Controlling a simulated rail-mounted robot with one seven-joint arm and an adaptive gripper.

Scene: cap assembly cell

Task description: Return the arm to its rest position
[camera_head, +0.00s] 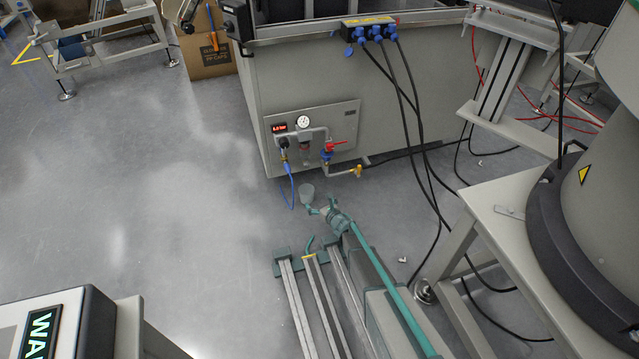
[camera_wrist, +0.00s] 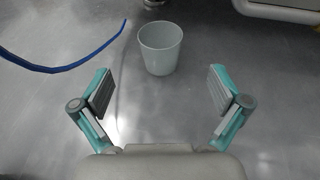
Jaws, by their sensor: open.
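My gripper (camera_wrist: 160,92) is open in the wrist view, its two teal-and-grey fingers wide apart with nothing between the pads. In the head view my gripper (camera_head: 319,209) is small, low over the floor in front of the grey machine cabinet, at the end of my teal arm. A pale grey cup or bucket (camera_wrist: 160,50) stands upright just past the fingertips in the wrist view, apart from both fingers. It also shows in the head view (camera_head: 307,192) near the gripper tips. How far the gripper is above the floor is hard to tell.
A blue hose (camera_head: 291,190) hangs from the cabinet's gauge panel (camera_head: 316,134), close to the gripper. Black cables (camera_head: 421,165) run down to the right. A frame table (camera_head: 490,225) with a large round machine (camera_head: 600,215) stands right.

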